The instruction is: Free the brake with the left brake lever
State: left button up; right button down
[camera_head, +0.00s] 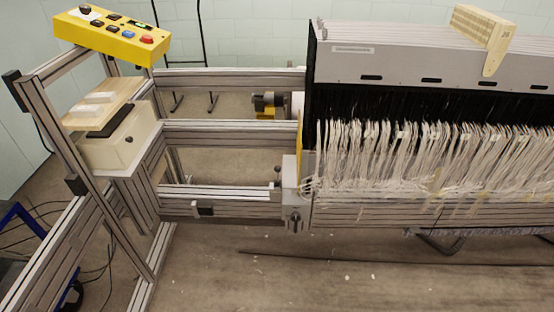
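Neither of my grippers is in view. A light block-shaped fitting (291,172) stands at the left end of the warp threading machine, on the aluminium frame. A small dark knob (277,171) shows just left of it. Below it, on the front rail, is a small metal part with a dark knob (295,217). I cannot tell for certain which of these, if any, is the left brake lever, or whether the brake is on or free. Many pale warp threads (400,160) hang in front of the black reed area to the right.
A yellow control box (112,36) with buttons stands at the upper left. A cream box (118,138) sits on the frame below it. A beige handheld piece (482,33) lies on the grey top cover (400,58). The floor (330,280) in front is mostly open.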

aim_at(278, 169)
jog(key=i+j+u, duration=0.1)
jog(key=j, duration=0.35)
jog(key=i+j, duration=0.15)
jog(key=j, duration=0.25)
jog(key=i+j+u, duration=0.15)
jog(key=j, duration=0.25)
jog(key=i+j, duration=0.15)
jog(key=j, duration=0.25)
jog(key=k+u, duration=0.05)
